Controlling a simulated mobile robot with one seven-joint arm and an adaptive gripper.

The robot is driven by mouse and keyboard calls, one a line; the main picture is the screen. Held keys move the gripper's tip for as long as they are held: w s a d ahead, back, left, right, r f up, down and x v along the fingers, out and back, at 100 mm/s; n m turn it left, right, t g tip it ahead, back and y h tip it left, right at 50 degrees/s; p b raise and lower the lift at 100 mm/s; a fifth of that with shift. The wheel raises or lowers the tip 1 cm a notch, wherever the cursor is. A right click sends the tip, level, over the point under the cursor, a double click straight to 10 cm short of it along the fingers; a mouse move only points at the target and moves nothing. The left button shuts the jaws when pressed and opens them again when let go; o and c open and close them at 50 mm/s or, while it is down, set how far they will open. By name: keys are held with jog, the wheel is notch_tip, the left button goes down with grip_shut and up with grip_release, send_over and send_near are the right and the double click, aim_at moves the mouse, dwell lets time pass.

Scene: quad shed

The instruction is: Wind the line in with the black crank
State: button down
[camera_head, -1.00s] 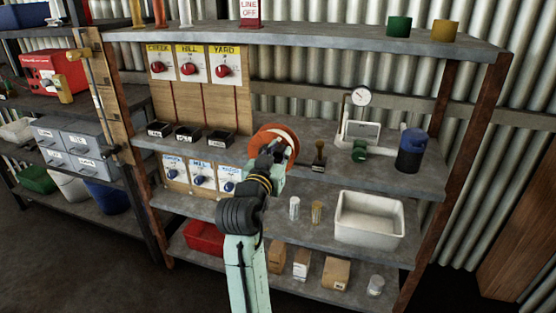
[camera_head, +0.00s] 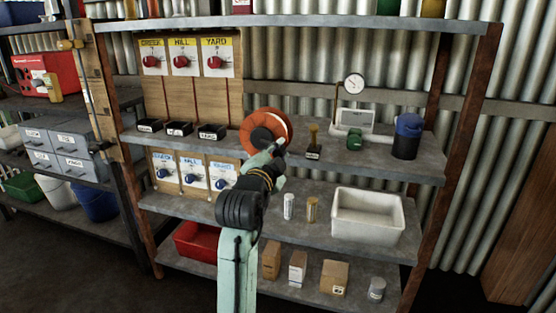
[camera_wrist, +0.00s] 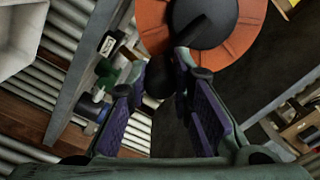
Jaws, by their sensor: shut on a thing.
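The orange reel (camera_head: 259,121) stands on the middle shelf, right of the wooden switch board. In the wrist view its orange rim (camera_wrist: 249,38) and dark round hub (camera_wrist: 207,22) fill the top. My gripper (camera_head: 277,149) is at the reel's lower right front. In the wrist view my gripper (camera_wrist: 160,76) has its two fingers on either side of the black crank's knob (camera_wrist: 158,84) and is shut on it. The crank's black arm runs up toward the hub. I cannot make out the line.
Left of the reel are several black trays (camera_head: 180,128) and red-knobbed switches (camera_head: 183,62). To the right stand a small stamp-like tool (camera_head: 313,145), a gauge (camera_head: 353,84) and a blue-topped canister (camera_head: 407,140). A white basin (camera_head: 368,216) sits on the shelf below.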

jog(key=shift+w+a+f+m+b, duration=0.15)
jog(key=shift+a+f+m+b, duration=0.45)
jog(key=shift+m+b, duration=1.05)
jog(key=shift+w+a+f+m+b, duration=0.25)
jog(key=shift+f+m+b, duration=0.7)
jog(key=shift+m+b, duration=0.7)
jog(key=shift+w+a+f+m+b, duration=0.1)
jog(key=shift+a+f+m+b, duration=0.55)
jog(key=shift+m+b, duration=1)
jog(key=shift+d+f, duration=0.1)
jog(key=c, duration=1.4)
grip_release()
